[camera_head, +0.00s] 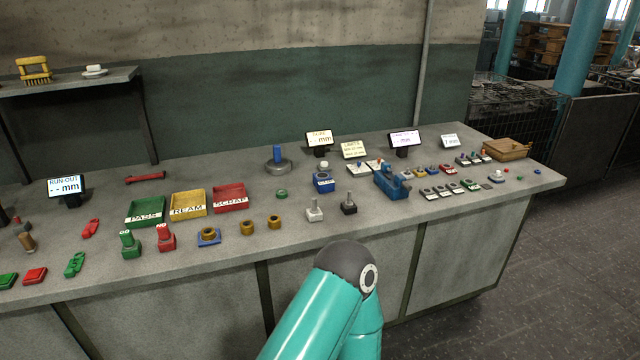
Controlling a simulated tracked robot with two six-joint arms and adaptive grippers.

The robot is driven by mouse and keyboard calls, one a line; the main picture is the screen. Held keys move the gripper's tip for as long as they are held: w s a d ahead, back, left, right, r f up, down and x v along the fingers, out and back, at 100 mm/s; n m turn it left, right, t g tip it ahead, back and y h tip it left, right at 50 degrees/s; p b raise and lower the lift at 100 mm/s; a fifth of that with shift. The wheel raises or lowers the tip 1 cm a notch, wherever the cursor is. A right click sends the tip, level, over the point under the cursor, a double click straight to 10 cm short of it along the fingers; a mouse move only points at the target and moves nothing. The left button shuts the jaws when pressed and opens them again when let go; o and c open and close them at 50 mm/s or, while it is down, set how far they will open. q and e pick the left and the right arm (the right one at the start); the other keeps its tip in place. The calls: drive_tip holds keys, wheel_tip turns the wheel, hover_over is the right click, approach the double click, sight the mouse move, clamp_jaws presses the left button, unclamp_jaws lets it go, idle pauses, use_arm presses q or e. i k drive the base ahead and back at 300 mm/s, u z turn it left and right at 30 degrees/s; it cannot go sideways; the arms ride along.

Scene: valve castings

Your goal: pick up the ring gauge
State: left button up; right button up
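Several ring-shaped parts lie on the grey bench (330,232), and I cannot tell for sure which is the ring gauge. A small green ring (282,194) lies flat behind two brass-coloured rings, a left one (246,228) and a right one (275,222). Another brass-coloured ring (208,234) sits on a blue base left of them. All of these stand apart from my arm. One teal arm link of mine rises at the bottom centre, in front of the bench. Neither gripper shows.
Green PASS (146,218), yellow REAM (188,212) and red SCRAP (231,205) trays stand left of the green ring. A blue post on a round base (278,165) stands behind it. A blue vise-like block (391,186) and several small parts fill the right. Displays line the back.

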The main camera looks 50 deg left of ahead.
sight(281, 193)
drive_tip(key=z, duration=0.05)
drive_tip(key=i, duration=0.8)
drive_tip(key=u, duration=3.2)
drive_tip(key=i, duration=0.55)
drive_tip(key=z, duration=0.15)
